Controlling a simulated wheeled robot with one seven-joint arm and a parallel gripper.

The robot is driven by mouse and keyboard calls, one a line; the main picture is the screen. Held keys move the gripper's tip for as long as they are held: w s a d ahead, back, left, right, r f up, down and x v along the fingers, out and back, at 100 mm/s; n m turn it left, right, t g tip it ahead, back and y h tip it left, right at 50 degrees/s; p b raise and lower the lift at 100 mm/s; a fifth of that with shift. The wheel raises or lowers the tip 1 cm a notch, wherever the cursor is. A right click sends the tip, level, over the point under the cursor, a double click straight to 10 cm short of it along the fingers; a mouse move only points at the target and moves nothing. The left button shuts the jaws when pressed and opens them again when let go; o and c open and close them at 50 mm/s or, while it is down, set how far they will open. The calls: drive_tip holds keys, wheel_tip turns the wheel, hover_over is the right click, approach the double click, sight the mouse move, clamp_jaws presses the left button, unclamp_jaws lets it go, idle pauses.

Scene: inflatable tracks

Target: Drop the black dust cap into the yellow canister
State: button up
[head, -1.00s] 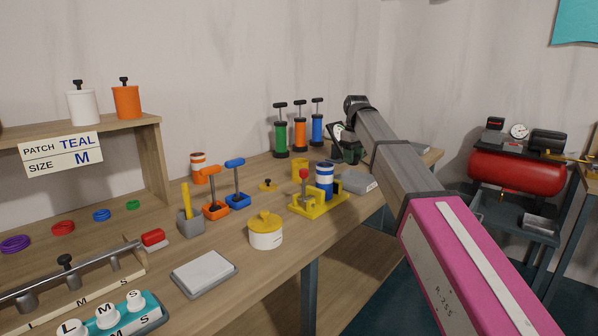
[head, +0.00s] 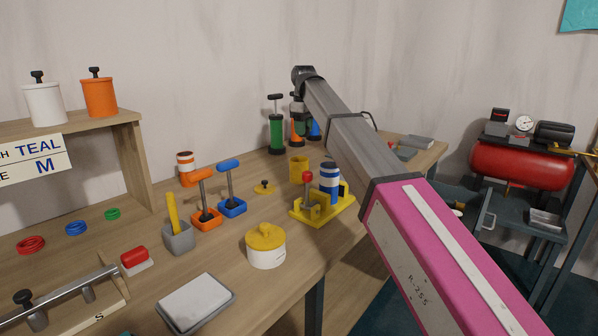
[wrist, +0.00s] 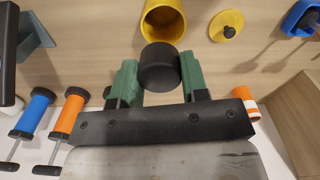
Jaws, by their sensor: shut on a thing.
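In the wrist view the black dust cap (wrist: 160,68) sits between the green fingers of my gripper (wrist: 158,80), which is shut on it. The yellow canister (wrist: 164,24) is open-topped and lies just beyond the cap in that view, partly cut by the picture's top edge. The cap overlaps the canister's near side in the picture and is not inside it. In the head view the canister (head: 299,170) stands on the bench, left of my arm.
A yellow lid (head: 264,187) with a black knob lies beside the canister. A yellow fixture (head: 322,207) with a blue-white cylinder stands in front. Pumps, including a green one (head: 276,133), stand behind. A yellow-lidded white jar (head: 266,247) is nearer.

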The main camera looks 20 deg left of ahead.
wheel_tip(320, 180, down, 5)
drive_tip(key=shift+r, duration=0.1)
idle(0.3)
drive_tip(key=o, duration=1)
wheel_tip(320, 180, up, 11)
drive_tip(key=shift+f, duration=0.1)
